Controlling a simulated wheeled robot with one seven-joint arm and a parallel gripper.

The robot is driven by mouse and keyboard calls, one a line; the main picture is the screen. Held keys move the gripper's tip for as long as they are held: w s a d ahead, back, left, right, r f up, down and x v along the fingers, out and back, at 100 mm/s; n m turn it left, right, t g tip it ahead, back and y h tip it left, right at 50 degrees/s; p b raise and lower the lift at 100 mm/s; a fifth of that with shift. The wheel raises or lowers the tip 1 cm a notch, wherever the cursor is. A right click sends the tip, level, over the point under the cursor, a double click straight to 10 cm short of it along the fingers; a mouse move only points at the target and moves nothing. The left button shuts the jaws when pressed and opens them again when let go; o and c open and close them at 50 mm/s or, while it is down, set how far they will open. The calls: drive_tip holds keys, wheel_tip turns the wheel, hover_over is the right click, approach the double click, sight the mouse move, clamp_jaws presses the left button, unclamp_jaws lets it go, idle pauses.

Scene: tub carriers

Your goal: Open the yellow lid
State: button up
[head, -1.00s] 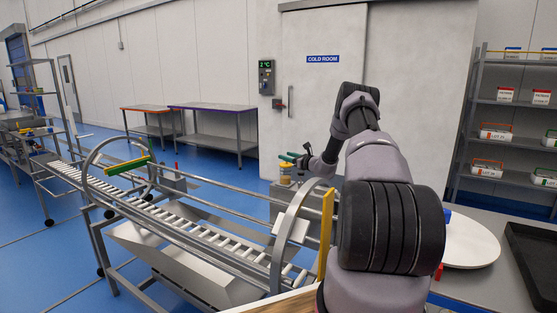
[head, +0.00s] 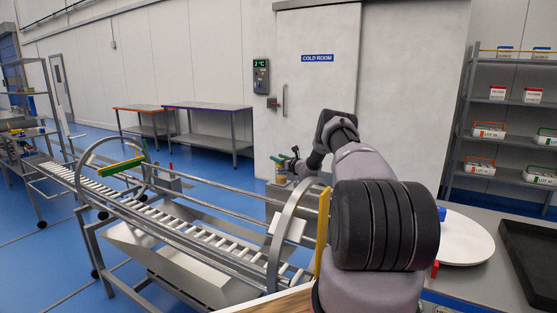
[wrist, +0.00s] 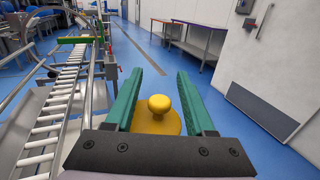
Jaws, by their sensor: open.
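The yellow lid (wrist: 160,122) has a round yellow knob (wrist: 159,104) on top and shows in the wrist view, low in the middle. My gripper (wrist: 160,75) is open, with one green finger on each side of the knob and a gap on both sides. No contact with the knob shows. The lid's near part is hidden behind the gripper's dark body. In the head view my gripper (head: 284,160) is small and far off, and the lid is too small there to make out clearly.
A roller conveyor (head: 205,234) with rails and hoops runs along the left. A round white table top (head: 466,240) and a dark tray (head: 528,258) are at the right. Shelves (head: 505,102) with tubs stand behind. Blue floor is clear beyond the gripper.

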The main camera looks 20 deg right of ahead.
clamp_jaws()
drive_tip(key=shift+r+n, duration=0.15)
drive_tip(key=shift+n, duration=0.15)
drive_tip(key=n, duration=0.1)
drive_tip(key=r+n+t, duration=0.1)
drive_tip(key=n, duration=0.1)
drive_tip(key=s+a+n+y, duration=0.1)
drive_tip(key=shift+a+r+n+t, duration=0.1)
drive_tip(key=shift+r+n+t, duration=0.2)
drive_tip(key=shift+r, duration=0.1)
drive_tip(key=n, duration=0.1)
drive_tip(key=a+n+y, duration=0.1)
drive_tip(key=n, duration=0.1)
drive_tip(key=s+r+n+y, duration=0.1)
drive_tip(key=shift+a+t, duration=0.15)
drive_tip(key=shift+t, duration=0.15)
drive_tip(key=shift+s+a+r+n+g+y, duration=0.2)
drive_tip(key=shift+s+a+n+y, duration=0.55)
drive_tip(key=shift+n, duration=1.2)
drive_tip(key=shift+s+a+f+n+g+y, duration=0.1)
drive_tip(key=shift+a+n+g+y, duration=0.2)
drive_tip(key=shift+n+y, duration=1.25)
drive_tip(key=shift+s+a+r+n+g+y, duration=0.15)
drive_tip(key=shift+s+a+n+y, duration=0.35)
drive_tip(key=shift+n, duration=1.9)
drive_tip(key=shift+w+f, duration=0.1)
drive_tip(key=shift+f, duration=0.05)
